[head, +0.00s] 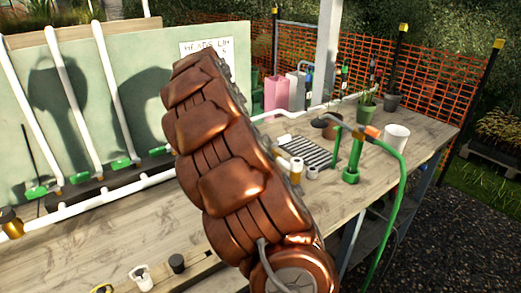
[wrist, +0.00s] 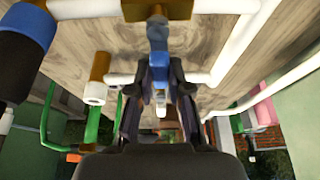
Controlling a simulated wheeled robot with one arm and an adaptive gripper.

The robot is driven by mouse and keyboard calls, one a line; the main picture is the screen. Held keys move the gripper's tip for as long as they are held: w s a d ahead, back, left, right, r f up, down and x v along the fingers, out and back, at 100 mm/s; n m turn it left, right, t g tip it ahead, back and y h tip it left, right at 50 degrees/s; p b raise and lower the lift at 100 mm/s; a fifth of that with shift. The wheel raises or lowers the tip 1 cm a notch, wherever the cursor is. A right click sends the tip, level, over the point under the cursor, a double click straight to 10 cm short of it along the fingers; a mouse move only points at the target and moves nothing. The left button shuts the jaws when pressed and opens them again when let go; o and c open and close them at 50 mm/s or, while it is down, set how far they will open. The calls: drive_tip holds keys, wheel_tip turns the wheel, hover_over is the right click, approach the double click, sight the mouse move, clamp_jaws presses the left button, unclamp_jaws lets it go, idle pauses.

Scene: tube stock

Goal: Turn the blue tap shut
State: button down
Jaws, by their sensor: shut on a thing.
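The blue tap's handle (wrist: 158,62) shows in the wrist view, in the upper middle. Its brass-brown body (wrist: 157,9) sits on a white pipe (wrist: 225,6) that runs across the top of the picture. The handle points down in the picture, roughly across the pipe line. My gripper (wrist: 158,98) has its dark fingers on both sides of the handle and is shut on it. In the head view my copper-coloured arm hides the gripper and the blue tap.
Green taps (head: 121,163) sit on white upright pipes at the left. A green standpipe (head: 352,160) with a hose, a white pot (head: 396,137) and a pink container (head: 277,93) stand on the right part of the bench (head: 340,195). A small black cap (head: 177,263) lies near the front.

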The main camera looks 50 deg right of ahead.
idle(0.3)
drive_tip(key=c, duration=1.1)
unclamp_jaws()
drive_tip(key=shift+a+r, duration=0.1)
drive_tip(key=shift+v, duration=5.95)
